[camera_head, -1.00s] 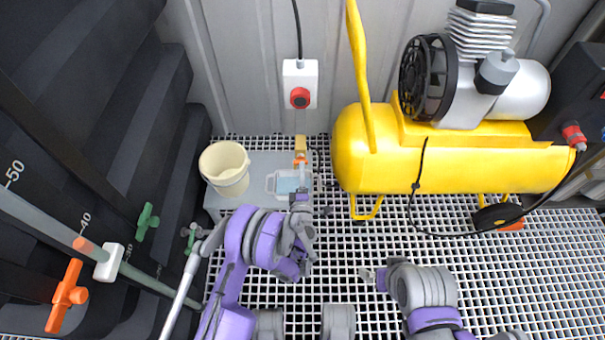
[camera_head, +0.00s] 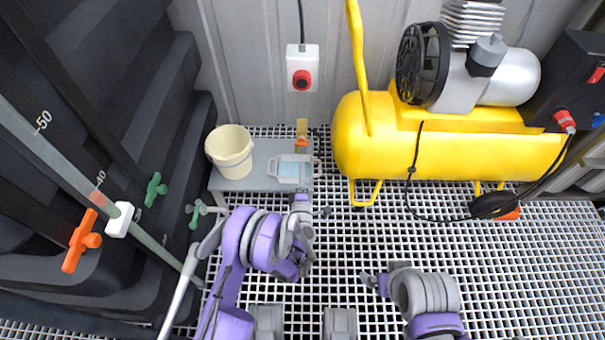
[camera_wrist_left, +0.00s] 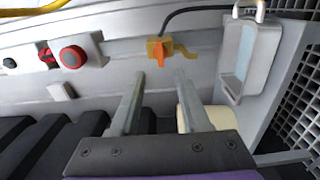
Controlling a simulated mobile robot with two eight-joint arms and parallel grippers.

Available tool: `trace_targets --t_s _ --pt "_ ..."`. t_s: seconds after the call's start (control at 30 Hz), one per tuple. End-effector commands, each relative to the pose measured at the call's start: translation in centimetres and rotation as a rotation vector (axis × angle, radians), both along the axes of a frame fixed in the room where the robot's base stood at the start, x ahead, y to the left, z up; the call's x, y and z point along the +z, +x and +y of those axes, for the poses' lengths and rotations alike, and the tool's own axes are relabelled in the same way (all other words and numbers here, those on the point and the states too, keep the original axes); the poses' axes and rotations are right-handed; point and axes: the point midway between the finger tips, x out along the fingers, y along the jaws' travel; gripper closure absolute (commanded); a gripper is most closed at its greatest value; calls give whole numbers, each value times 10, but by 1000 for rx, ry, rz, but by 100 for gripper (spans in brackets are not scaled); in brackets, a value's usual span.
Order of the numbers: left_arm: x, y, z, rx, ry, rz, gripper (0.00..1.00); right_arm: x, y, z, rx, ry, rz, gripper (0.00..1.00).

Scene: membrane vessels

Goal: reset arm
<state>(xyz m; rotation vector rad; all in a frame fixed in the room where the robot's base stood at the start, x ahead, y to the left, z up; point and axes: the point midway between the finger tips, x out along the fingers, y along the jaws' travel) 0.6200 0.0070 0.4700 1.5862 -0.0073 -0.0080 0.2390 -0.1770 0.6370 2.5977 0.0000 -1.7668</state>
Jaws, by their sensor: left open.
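A cream bucket (camera_head: 230,152) stands on the grey platform (camera_head: 255,178). An orange-handled tap (camera_head: 301,140) is behind the jug. A yellow compressor (camera_head: 460,150) fills the back right. Orange (camera_head: 82,241) and green (camera_head: 155,189) valves are at left. Open grating (camera_head: 345,240) lies between my arms.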

Motion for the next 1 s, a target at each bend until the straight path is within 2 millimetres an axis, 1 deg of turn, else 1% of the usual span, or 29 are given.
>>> trace_targets --t_s 0.33,0.43,0.47,0.57,0.6,0.67,0.73,0.8,0.87,0.9,0.97,1.0 --pt "1 0 0 -1 1 0 54 0 0 0 0 0 0 5" --pt "10 3 0 -13 24 7 54 0 0 0 0 0 0 5" --pt "15 5 0 -22 37 13 54 0 0 0 0 0 0 5" --pt "41 10 1 -67 113 40 54 0 0 0 0 0 0 5" --pt "54 11 1 -92 153 55 54 0 0 0 0 0 0 5" --pt "74 11 3 -132 221 81 54 0 0 0 0 0 0 5" --pt "95 8 6 -181 303 115 54 0 0 0 0 0 0 5" --pt "114 1 10 -229 383 151 54 0 0 0 0 0 0 5" --pt "129 -8 15 -269 453 183 54 0 0 0 0 0 0 5" --pt "139 -15 19 -295 499 205 54 0 0 0 0 0 0 5" --pt "151 -27 25 -336 567 239 54 0 0 0 0 0 0 5" --pt "158 -37 30 -361 611 263 54 0 0 0 0 0 0 5"
